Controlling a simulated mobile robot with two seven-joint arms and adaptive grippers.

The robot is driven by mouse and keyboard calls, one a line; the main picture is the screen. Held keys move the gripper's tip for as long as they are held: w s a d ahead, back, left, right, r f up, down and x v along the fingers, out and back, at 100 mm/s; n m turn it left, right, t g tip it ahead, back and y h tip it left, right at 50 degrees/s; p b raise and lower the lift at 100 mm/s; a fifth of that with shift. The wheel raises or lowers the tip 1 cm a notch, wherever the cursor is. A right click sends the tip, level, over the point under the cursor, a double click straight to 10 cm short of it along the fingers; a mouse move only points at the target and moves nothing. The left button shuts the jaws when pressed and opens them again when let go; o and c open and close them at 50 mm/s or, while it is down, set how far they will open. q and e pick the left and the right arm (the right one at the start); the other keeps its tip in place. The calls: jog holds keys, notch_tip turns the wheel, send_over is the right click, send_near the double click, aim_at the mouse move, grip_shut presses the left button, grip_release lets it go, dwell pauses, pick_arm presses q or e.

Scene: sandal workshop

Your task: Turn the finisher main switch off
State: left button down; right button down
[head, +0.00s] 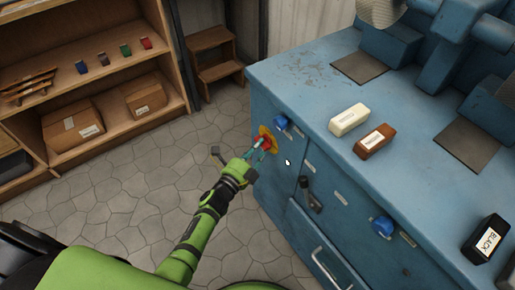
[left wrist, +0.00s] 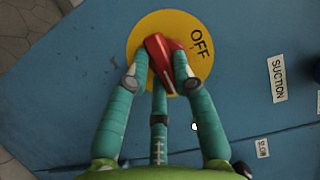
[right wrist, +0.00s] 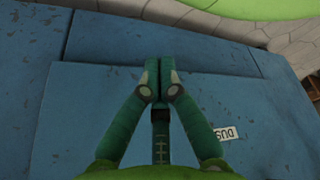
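The finisher is a blue cabinet (head: 290,95) on the right of the head view. Its main switch is a red handle (left wrist: 160,50) on a round yellow plate (left wrist: 178,22) with the word OFF on its right side. The yellow plate also shows in the head view (head: 264,131). My left gripper (head: 264,145) is at the switch, with its fingers against both sides of the red handle, which lies tilted across the plate. The fingers hide part of the handle. My right gripper (right wrist: 159,78) is shut and empty in front of a blue panel; it is not in the head view.
Blue knobs (head: 281,122) (head: 382,227) and a dark lever (head: 309,198) stick out of the cabinet front. White (head: 348,119), brown (head: 375,141) and black (head: 485,238) blocks lie on top. A wooden shelf (head: 95,52) stands left; stone floor (head: 140,190) lies between.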

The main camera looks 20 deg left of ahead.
jog(key=shift+r, duration=0.15)
jog(key=s+r+g+p, duration=0.25)
jog(key=s+p, duration=0.25)
jog(key=s, duration=0.8)
pick_arm(q)
jog(key=shift+w+a+r+n+g+h+p, duration=0.1)
jog(key=shift+r+n+g+h+p, duration=0.35)
jog(key=shift+n+g+p, duration=1.25)
jog(key=shift+a+n+g+h+p, duration=0.1)
jog(key=shift+n+g+h+p, duration=0.55)
jog(key=shift+n, duration=2.05)
jog(key=shift+w+r+n+g+h+p, duration=0.1)
jog(key=shift+r+n+g+h+p, duration=0.15)
jog(key=shift+n+g+h+p, duration=1.3)
pick_arm(e)
notch_tip(320, 180, up, 7)
jog(key=w, duration=0.1)
jog(key=shift+w+d+b, duration=0.15)
jog(key=shift+d+b, duration=0.15)
pick_arm(q)
jog(key=shift+n+t+y, duration=0.6)
jog(key=shift+n+y, duration=0.15)
jog(key=shift+n, duration=0.1)
pick_arm(e)
jog(key=shift+g, duration=0.25)
